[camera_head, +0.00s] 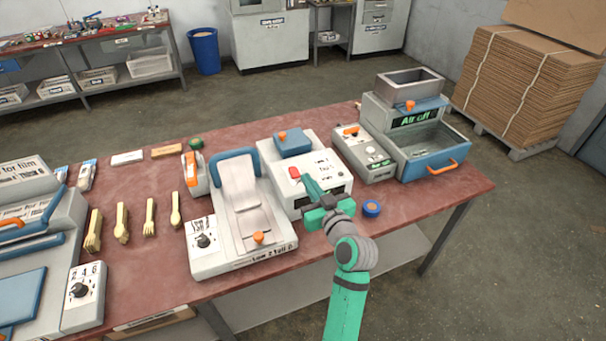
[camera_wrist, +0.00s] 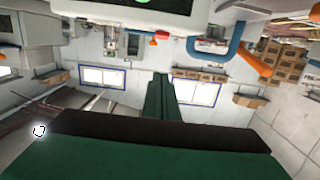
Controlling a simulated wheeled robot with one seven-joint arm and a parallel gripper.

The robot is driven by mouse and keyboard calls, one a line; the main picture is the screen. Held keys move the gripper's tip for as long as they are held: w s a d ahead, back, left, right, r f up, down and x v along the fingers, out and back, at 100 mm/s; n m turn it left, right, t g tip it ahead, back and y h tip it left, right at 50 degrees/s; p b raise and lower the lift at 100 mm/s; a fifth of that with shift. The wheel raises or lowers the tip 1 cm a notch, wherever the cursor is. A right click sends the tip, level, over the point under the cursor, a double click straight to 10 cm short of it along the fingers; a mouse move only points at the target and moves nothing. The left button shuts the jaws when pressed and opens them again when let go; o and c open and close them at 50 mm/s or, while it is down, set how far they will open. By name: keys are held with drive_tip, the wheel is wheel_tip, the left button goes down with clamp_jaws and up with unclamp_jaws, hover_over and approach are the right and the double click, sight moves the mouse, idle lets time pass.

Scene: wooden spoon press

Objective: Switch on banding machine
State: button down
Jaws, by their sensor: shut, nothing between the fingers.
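My gripper (camera_head: 309,183) is shut and empty, its green fingers over the right part of a white machine (camera_head: 291,207) in the middle of the table. This machine has a red switch (camera_head: 294,172) on its top, just left of my fingertips, and a blue block with an orange knob behind. I cannot tell whether the fingers touch the machine. My gripper hides part of its front panel. No label readable here names a banding machine. In the wrist view the shut fingers (camera_wrist: 163,100) point away, with a pale machine edge at the top.
Left of it stands a machine with a sloped tray (camera_head: 251,208) and a dial. Right are a grey control box (camera_head: 364,152) and a machine reading "Air off" (camera_head: 416,121). Wooden cutlery (camera_head: 150,217) lies at left.

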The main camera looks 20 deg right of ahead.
hover_over(297, 176)
drive_tip(key=shift+s+d+f, duration=0.25)
drive_tip(key=shift+s+f, duration=0.1)
drive_tip(key=shift+s, duration=0.05)
drive_tip(key=f, duration=0.3)
drive_tip(key=shift+w+f, duration=0.1)
drive_tip(key=shift+w, duration=0.3)
drive_tip(key=shift+d+f, duration=0.1)
drive_tip(key=shift+f, duration=0.3)
drive_tip(key=shift+a, duration=0.35)
